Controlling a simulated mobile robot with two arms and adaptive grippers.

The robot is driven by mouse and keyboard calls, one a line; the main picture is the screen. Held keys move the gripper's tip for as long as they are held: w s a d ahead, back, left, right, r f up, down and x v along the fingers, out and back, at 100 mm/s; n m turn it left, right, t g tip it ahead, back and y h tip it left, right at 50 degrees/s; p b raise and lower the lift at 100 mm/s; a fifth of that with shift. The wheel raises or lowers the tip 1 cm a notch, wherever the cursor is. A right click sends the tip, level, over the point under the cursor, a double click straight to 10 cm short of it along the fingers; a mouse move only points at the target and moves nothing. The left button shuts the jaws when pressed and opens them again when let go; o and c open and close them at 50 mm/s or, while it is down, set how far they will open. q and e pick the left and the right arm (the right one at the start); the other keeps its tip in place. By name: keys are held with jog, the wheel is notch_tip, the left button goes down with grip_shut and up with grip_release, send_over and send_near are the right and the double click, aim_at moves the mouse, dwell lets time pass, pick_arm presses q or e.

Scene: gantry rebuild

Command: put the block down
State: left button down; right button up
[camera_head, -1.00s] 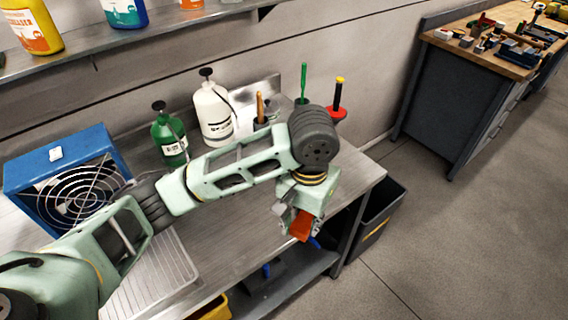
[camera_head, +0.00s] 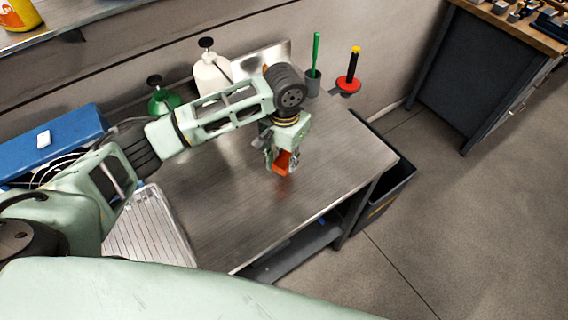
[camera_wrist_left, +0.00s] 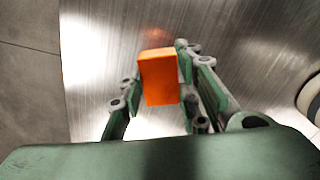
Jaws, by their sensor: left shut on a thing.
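An orange block (camera_head: 283,163) is held in my left gripper (camera_head: 279,160) over the steel bench (camera_head: 330,165), in the head view. The left wrist view shows the block (camera_wrist_left: 159,77) upright between the two fingers of the left gripper (camera_wrist_left: 158,95), with the brushed metal top (camera_wrist_left: 250,50) behind it. A faint orange reflection lies on the metal near the block. I cannot tell how large the gap below the block is. My right gripper is not in view.
A green bottle (camera_head: 164,101) and a white pump bottle (camera_head: 212,75) stand behind my arm. A cup with a green-handled tool (camera_head: 315,60) and a red-and-black tool (camera_head: 348,80) stand at the back right. The bench's right part is clear. A dark bin (camera_head: 385,195) is beside it.

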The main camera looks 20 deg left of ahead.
aim_at(284, 167)
pick_arm(q)
jog(key=shift+f, duration=0.3)
notch_tip(284, 167, down, 2)
jog(key=shift+s+f+p, duration=0.1)
jog(key=shift+f+p, duration=0.05)
jog(key=shift+p, duration=0.45)
jog(key=shift+f, duration=0.5)
jog(key=c, duration=1.7)
grip_release()
jog(key=shift+f, duration=0.1)
jog(key=o, duration=0.4)
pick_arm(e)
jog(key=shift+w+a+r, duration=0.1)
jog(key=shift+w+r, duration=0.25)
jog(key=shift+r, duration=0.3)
pick_arm(q)
notch_tip(284, 167, up, 11)
jog(key=b, duration=0.2)
jog(key=shift+b, duration=0.35)
jog(key=shift+r, duration=0.65)
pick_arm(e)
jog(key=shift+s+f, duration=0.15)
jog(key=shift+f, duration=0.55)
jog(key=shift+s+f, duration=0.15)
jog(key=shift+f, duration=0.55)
